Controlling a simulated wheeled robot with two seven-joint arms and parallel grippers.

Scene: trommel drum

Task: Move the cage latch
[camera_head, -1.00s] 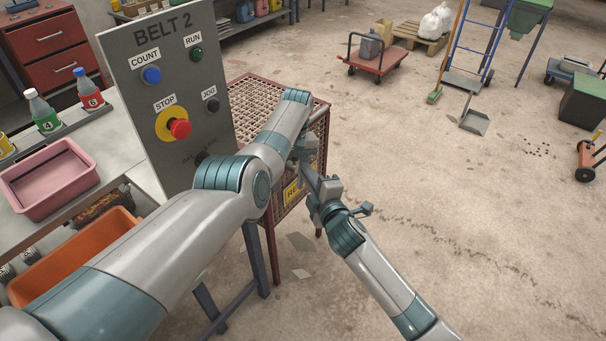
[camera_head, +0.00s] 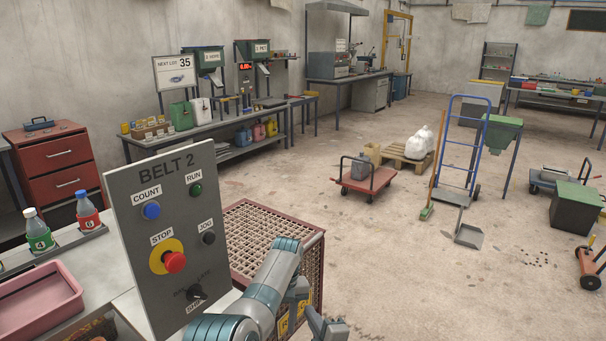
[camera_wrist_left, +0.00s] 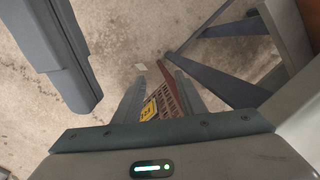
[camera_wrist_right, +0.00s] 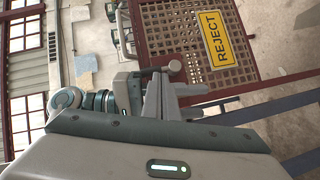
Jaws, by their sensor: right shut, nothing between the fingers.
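The red mesh cage (camera_head: 268,229) stands just behind the BELT 2 panel, partly covered by my left arm. Its yellow REJECT sign (camera_wrist_right: 219,38) shows clearly in the right wrist view. My right gripper (camera_wrist_right: 161,82) is shut and empty in front of the mesh wall, close to my left gripper.
The BELT 2 panel (camera_head: 172,240), with a red stop button (camera_head: 174,262) and a SKIP/SHIP-like selector (camera_head: 195,293), stands left of the cage. A pink tray (camera_head: 38,303) and bottles lie farther left.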

